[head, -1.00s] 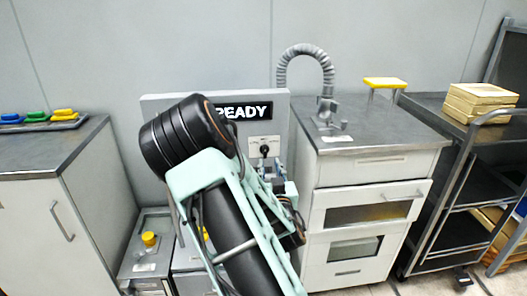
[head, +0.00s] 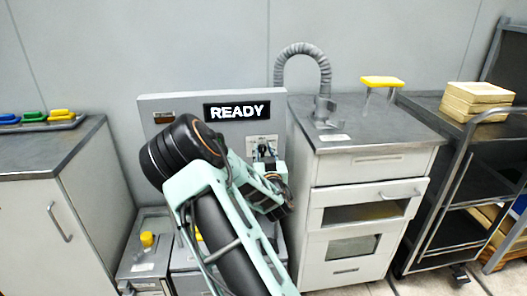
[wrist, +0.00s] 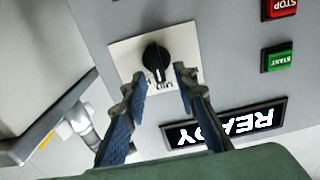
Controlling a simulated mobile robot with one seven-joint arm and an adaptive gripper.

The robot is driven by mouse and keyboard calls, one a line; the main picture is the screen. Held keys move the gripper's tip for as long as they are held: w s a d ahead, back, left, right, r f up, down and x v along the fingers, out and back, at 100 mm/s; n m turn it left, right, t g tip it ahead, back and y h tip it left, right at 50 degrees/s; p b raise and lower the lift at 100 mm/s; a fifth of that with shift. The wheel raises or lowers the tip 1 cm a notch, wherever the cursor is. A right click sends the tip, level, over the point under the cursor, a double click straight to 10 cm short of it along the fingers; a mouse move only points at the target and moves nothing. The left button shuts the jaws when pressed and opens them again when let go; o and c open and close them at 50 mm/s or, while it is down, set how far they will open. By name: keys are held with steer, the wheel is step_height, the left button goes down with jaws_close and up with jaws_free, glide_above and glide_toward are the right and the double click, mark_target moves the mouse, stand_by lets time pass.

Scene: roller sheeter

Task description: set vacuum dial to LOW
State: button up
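The vacuum dial (wrist: 155,57) is a black knob on a white label plate (wrist: 185,42) in the wrist view, which shows the panel upside down. The lettering under the knob is partly hidden and too small to read, so I cannot tell its setting. My gripper (wrist: 158,79) is open, its two blue-padded fingers pointing at the dial from either side, with nothing between the pads. The fingertips appear close to the knob but I cannot tell whether they touch it. In the head view the plate (head: 250,141) shows just above my gripper (head: 265,155).
A lit READY display (head: 237,111) sits on the grey panel (head: 180,104). A green START button (wrist: 278,58) and a red STOP button (wrist: 281,8) are beside the dial. A sink cabinet (head: 365,160) stands right, a counter (head: 60,150) left.

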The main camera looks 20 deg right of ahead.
jaws_close()
steer(key=shift+f+n, duration=0.1)
steer(key=shift+n, duration=0.2)
steer(key=n+b, duration=0.3)
steer(key=shift+w+a+f, duration=0.1)
steer(key=shift+a+f, duration=0.05)
steer(key=shift+a, duration=0.15)
steer(key=n+b, duration=0.2)
steer(key=n, duration=0.1)
steer(key=n+b, duration=0.1)
steer(key=n, duration=0.1)
steer(key=shift+w+a+f, duration=0.1)
steer(key=shift+a, duration=0.2)
steer(key=shift+n, duration=0.3)
steer(key=shift+o, duration=0.4)
jaws_free()
